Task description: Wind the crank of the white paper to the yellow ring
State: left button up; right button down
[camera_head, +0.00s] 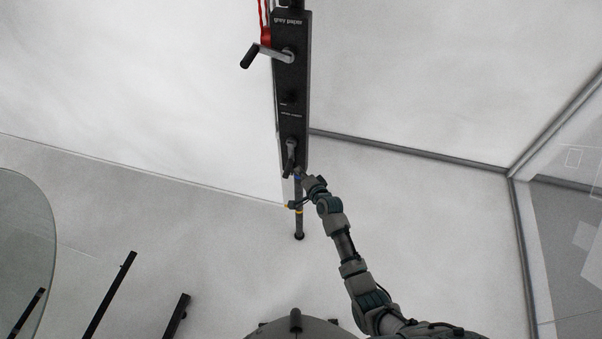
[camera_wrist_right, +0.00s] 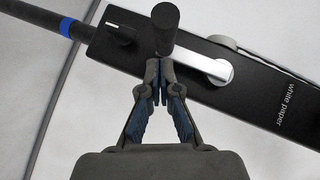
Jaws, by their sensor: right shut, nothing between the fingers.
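The white paper crank (camera_head: 291,148) sits at the lower end of a long black panel. In the right wrist view its silver arm (camera_wrist_right: 203,64) ends in a black handle (camera_wrist_right: 165,28), beside the "white paper" label. A post below the panel carries a blue band (camera_head: 298,178) and a small yellow ring (camera_head: 299,211). My right gripper (camera_head: 303,174) is at the panel's lower end, close to the crank handle. In the right wrist view its fingertips (camera_wrist_right: 160,75) are shut together, just below the handle, with nothing held. Contact with the handle cannot be told. My left gripper is not in view.
The grey paper crank (camera_head: 268,54) stands higher on the same panel, with red cords (camera_head: 264,22) beside it. Large pale sheets hang on both sides. A glass round edge (camera_head: 25,230) and dark bars (camera_head: 108,295) lie at lower left.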

jog(key=shift+a, duration=0.1)
jog(key=v, duration=1.2)
jog(key=s+d+f+n+g+h+b, duration=0.15)
jog(key=s+f, duration=0.45)
jog(key=f, duration=0.7)
jog(key=s+d+f+n+g+h+b, duration=0.1)
jog(key=s+d+f+n+g, duration=0.15)
jog(key=s+f, duration=0.65)
jog(key=s+d+f+n+g+h+b, duration=0.1)
jog(key=s+d+f+g, duration=0.15)
jog(key=f, duration=1.35)
jog(key=s+d+f+n+g, duration=0.2)
jog(key=s+f, duration=0.4)
jog(key=s, duration=0.5)
jog(key=s+d+f+n+g+h+b, duration=0.1)
jog(key=s+d+f, duration=0.3)
jog(key=s, duration=0.7)
jog(key=s+d+f+n+g+h+b, duration=0.1)
jog(key=s+d+f+n+g, duration=0.2)
jog(key=s+f, duration=0.5)
jog(key=s+d+n, duration=0.1)
jog(key=s, duration=0.3)
jog(key=shift+a+f+h, duration=0.1)
jog(key=shift+h, duration=0.15)
